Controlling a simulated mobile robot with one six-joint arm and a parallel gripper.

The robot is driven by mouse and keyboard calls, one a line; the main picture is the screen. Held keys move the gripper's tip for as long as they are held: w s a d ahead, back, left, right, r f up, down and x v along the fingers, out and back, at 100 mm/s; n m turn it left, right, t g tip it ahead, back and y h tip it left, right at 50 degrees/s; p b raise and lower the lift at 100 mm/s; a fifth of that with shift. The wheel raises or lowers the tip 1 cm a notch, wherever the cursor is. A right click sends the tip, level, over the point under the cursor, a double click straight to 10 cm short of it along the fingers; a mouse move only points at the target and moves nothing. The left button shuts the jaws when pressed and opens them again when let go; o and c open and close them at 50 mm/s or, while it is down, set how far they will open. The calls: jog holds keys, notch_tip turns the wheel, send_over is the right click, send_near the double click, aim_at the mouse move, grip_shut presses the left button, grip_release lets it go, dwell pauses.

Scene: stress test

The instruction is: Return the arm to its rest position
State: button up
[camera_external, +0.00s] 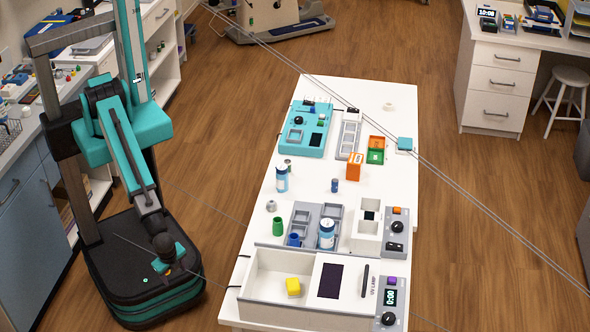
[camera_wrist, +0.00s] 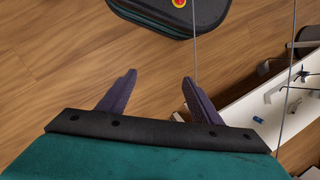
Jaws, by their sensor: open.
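My gripper (camera_wrist: 158,80) shows in the wrist view with its two dark fingers spread wide apart. Nothing is between them, and bare wood floor lies beyond. My teal and grey arm (camera_external: 127,155) hangs folded down in front of its upright column, above my dark tracked base (camera_external: 145,285) in the external view. The arm is left of the white table and clear of it. I cannot make out the fingers clearly in the external view.
A counter (camera_external: 22,125) with shelves stands close at the left. Open wood floor (camera_external: 225,130) lies between. Thin cables cross the view.

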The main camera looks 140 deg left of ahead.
jog(key=s+d+f+m+g+h, duration=0.1)
jog(key=s+f+m+g, duration=0.1)
jog(key=s, duration=1.3)
jog(key=shift+s+d+f+g+b, duration=0.15)
jog(key=shift+s+f+g+b, duration=0.2)
jog(key=shift+f, duration=0.2)
